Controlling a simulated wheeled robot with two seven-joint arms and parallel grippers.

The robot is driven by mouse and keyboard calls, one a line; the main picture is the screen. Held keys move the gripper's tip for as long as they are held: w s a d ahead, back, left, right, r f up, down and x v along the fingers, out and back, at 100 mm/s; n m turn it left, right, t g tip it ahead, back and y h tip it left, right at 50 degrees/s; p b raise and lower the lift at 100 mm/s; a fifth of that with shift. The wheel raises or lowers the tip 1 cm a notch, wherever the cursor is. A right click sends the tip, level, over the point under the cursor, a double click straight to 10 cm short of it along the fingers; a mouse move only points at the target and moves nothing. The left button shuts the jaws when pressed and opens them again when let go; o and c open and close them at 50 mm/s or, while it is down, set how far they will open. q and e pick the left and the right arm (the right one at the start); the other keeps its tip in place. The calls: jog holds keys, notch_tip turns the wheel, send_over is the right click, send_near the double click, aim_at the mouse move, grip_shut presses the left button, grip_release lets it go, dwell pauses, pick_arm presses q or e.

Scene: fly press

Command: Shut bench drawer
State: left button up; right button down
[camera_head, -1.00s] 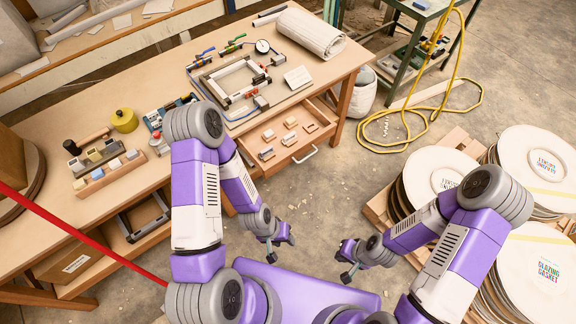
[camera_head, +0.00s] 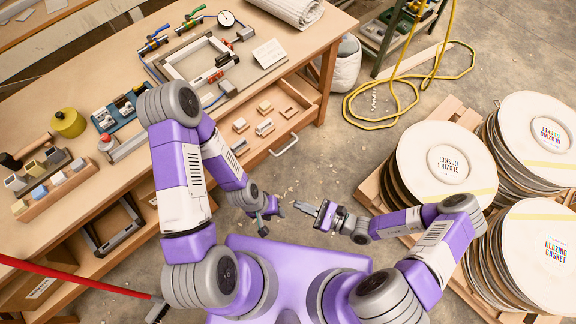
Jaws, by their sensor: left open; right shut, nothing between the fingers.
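The bench drawer (camera_head: 279,127) stands pulled out from the front of the wooden workbench (camera_head: 157,187). Small blocks lie inside it, and a pale bar handle (camera_head: 284,145) is on its front. My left arm hides part of the drawer's left side. My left gripper (camera_head: 272,220) is open, in front of the bench and below the drawer in the picture, apart from the handle. My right gripper (camera_head: 312,211) is shut and empty, to the right of the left gripper and also apart from the drawer.
Stacks of round discs (camera_head: 446,165) stand on pallets at the right. A yellow hose (camera_head: 410,98) lies on the floor beyond the drawer. A white sack (camera_head: 347,65) stands by the bench's right leg. A red-handled broom (camera_head: 80,275) is at lower left. Floor before the drawer is mostly clear.

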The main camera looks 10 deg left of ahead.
jog(key=w+d+f+m+t+h+b, duration=0.1)
jog(key=w+d+f+m+t+h, duration=0.15)
jog(key=w+m+t, duration=0.45)
pick_arm(q)
notch_tip(320, 180, down, 4)
jog(key=b, duration=0.2)
jog(key=shift+f+b, duration=0.2)
jog(key=shift+b, duration=0.15)
pick_arm(e)
jog(key=w+a+r+n, duration=0.1)
jog(key=w+a+r, duration=0.2)
jog(key=w+a, duration=0.5)
jog(key=shift+a+r+t, duration=0.25)
jog(key=shift+a+t, duration=0.15)
jog(key=shift+a, duration=0.45)
jog(key=shift+y, duration=0.25)
